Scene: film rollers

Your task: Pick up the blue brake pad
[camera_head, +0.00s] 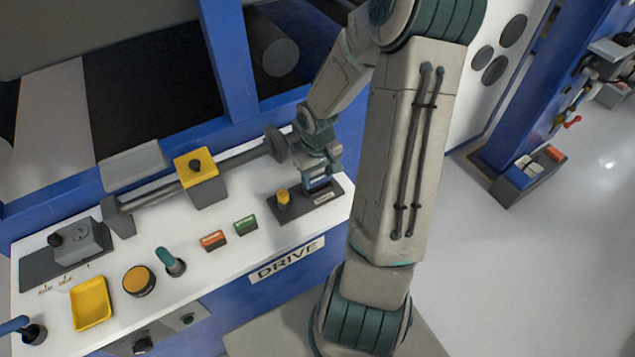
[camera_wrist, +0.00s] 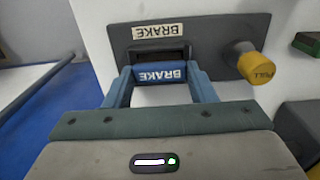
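The blue brake pad (camera_wrist: 160,73), lettered BRAKE, lies between the two blue-grey fingers of my gripper (camera_wrist: 160,84) in the wrist view. The fingers meet both its ends with no clear gap, so my gripper looks shut on it. The pad sits in front of a dark slot (camera_wrist: 150,50) in a grey plate (camera_wrist: 215,37); I cannot tell whether it is clear of the slot. In the head view my gripper (camera_head: 318,178) is low over the right end of the white panel, at the grey plate (camera_head: 300,212), and largely hides the pad.
A yellow PULL knob (camera_wrist: 257,67) stands on the plate right beside the pad; it also shows in the head view (camera_head: 283,197). Green (camera_head: 246,225) and orange (camera_head: 213,240) buttons lie left of it. A bar with a yellow block (camera_head: 195,166) runs behind.

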